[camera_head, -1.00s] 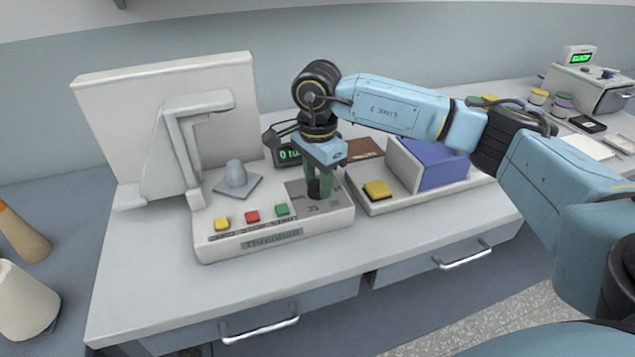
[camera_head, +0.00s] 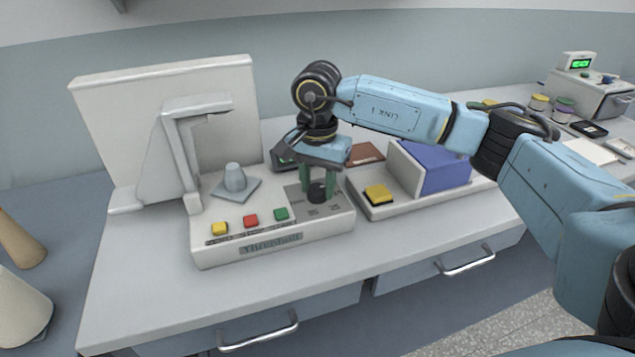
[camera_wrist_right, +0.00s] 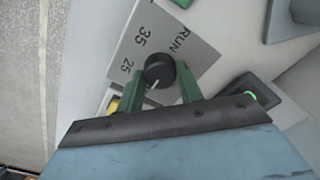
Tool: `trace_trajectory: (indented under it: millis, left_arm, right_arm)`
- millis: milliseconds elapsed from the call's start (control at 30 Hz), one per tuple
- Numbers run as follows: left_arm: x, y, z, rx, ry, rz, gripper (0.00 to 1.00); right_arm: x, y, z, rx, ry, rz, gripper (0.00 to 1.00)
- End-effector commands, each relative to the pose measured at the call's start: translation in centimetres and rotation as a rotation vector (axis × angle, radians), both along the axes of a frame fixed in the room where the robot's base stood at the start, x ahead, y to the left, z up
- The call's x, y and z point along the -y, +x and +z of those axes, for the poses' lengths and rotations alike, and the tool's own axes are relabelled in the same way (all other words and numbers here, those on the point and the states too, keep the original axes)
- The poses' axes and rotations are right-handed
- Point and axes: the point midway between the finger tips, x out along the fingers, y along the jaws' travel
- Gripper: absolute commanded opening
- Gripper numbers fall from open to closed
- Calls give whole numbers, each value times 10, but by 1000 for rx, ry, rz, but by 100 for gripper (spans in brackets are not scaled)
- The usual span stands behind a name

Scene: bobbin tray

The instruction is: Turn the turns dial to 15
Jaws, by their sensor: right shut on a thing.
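The turns dial (camera_head: 318,193) is a round black knob on a grey plate (camera_head: 297,190) at the right of the white winder's top. My right gripper (camera_head: 319,187) points down over it, its green fingers on either side of the knob, shut on it. In the right wrist view the dial (camera_wrist_right: 159,68) sits between the fingertips (camera_wrist_right: 160,80). Its white pointer line faces the gripper's palm, away from the printed 35 and RUN. The 25 shows beside the left finger. The 15 mark cannot be made out. My left gripper is not in view.
Yellow, red (camera_head: 251,220) and green buttons line the winder's front. A grey cone (camera_head: 235,177) stands left of the dial. The small display (camera_head: 284,160) is mostly hidden by my gripper. A tray with a blue block (camera_head: 445,168) and yellow piece (camera_head: 378,193) is at right.

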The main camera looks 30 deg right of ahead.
Motion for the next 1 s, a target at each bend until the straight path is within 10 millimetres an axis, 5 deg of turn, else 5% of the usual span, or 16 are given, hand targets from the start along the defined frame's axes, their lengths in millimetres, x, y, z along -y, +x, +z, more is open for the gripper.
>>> trace_trajectory:
  millis: [300,333,467,800,1000]
  left_arm:
    - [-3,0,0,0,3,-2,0]
    - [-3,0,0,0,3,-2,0]
    - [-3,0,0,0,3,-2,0]
    - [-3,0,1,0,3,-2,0]
    - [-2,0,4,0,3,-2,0]
  right_arm:
    - [0,1,1,3,1,3,13]
    - [0,1,1,3,1,2,40]
    - [0,0,1,2,0,2,57]
    - [0,0,3,1,0,1,58]
    - [0,1,32,5,1,2,58]
